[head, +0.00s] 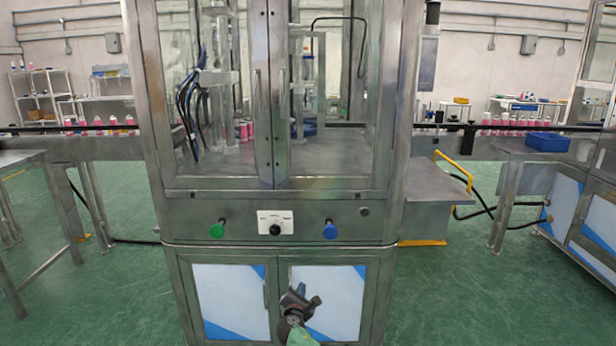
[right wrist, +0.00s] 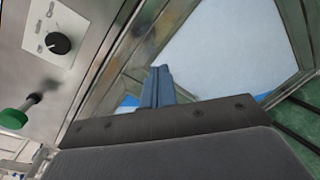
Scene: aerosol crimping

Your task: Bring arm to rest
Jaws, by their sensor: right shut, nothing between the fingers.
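My right gripper (head: 298,300) shows at the bottom middle of the head view, in front of the lower cabinet doors of the crimping machine (head: 340,208). It is shut and empty. In the right wrist view its closed fingers (right wrist: 158,88) stand up in front of a white and blue door panel, with nothing between them. The machine's green button (head: 217,230), black knob (head: 275,229) and blue button (head: 330,231) are on the panel above the gripper. The green button (right wrist: 14,118) and the knob (right wrist: 59,43) also show in the right wrist view. My left gripper is not in view.
A conveyor (head: 470,127) with pink cans (head: 508,122) runs left and right of the machine. A metal side table (head: 437,185) with a yellow handle stands right of the machine. Green floor (head: 440,290) is open at front right.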

